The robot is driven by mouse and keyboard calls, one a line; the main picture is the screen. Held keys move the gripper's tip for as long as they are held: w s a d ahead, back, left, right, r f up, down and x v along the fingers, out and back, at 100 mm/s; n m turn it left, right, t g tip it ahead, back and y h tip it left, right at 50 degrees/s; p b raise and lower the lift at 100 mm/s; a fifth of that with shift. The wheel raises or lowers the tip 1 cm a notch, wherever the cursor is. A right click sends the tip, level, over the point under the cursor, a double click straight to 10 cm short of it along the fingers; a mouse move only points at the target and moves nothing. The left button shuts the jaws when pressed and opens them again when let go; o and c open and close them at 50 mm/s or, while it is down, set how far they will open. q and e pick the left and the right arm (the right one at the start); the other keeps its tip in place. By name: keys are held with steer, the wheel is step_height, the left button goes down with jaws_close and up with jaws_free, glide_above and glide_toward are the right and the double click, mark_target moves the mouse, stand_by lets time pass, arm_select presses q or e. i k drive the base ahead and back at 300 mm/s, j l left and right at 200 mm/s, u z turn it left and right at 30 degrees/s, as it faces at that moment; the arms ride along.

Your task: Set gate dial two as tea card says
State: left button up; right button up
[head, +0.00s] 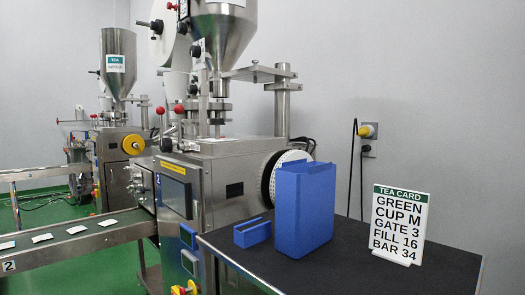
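The tea card (399,226) stands upright on the dark table at the right of the head view. It reads GREEN, CUP M, GATE 3, FILL 16, BAR 34. The near packing machine (225,165) stands in the middle, with a metal hopper (222,38) on top. A black wheel with a white dotted disc (285,160) is on its right side, partly hidden behind a blue container. I cannot tell which part is gate dial two; no dial setting is readable. Neither of my grippers is in view.
A tall blue container (305,212) and a small blue open box (252,233) stand on the dark table (360,265), close to the machine. A conveyor (95,238) with several white teabags runs at the left. A second machine (118,150) stands behind.

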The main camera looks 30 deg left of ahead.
mark_target(195, 51)
steer(key=u, duration=1.2)
steer(key=i+j+u, duration=0.1)
steer(key=j, duration=0.1)
